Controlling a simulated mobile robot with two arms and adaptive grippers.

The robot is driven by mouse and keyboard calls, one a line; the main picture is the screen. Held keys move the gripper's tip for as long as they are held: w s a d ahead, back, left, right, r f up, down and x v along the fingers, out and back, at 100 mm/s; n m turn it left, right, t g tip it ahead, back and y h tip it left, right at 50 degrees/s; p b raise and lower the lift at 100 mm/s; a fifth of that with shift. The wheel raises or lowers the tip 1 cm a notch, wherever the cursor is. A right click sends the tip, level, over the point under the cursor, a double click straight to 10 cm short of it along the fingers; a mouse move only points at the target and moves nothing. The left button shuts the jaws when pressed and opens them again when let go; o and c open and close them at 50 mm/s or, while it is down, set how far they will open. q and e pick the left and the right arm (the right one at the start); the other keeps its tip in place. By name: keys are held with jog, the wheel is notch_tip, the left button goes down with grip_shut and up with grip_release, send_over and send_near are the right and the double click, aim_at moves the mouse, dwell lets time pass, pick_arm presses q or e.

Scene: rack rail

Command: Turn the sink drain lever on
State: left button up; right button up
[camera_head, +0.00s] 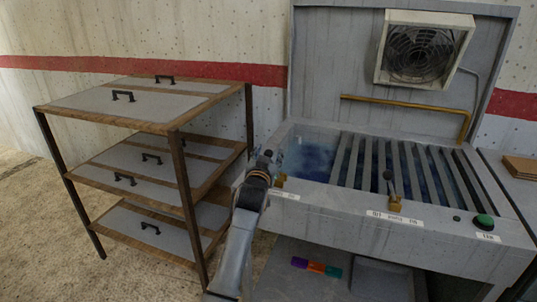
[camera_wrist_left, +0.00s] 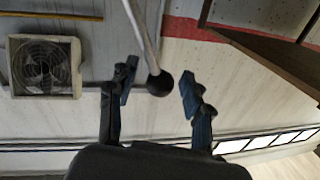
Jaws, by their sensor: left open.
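A grey sink unit (camera_head: 330,213) with blue water under slats stands at the right in the head view. Its front ledge has two levers on brass bases: a middle one (camera_head: 391,188) with a dark knob, and a left one whose brass base (camera_head: 280,181) shows beside my left gripper (camera_head: 264,164). The labels are too blurred to read, so I cannot tell which is the drain lever. In the left wrist view, my left gripper (camera_wrist_left: 156,91) is open, with a black ball knob (camera_wrist_left: 159,83) on a metal rod between its fingers, apart from both. My right gripper is out of view.
A three-tier wooden rack (camera_head: 180,127) with black handles stands left of the sink, close to my left arm. A green button (camera_head: 484,222) is on the ledge's right. A fan (camera_head: 419,52) and brass pipe (camera_head: 400,105) are behind the sink.

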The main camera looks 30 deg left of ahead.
pick_arm(q)
grip_shut()
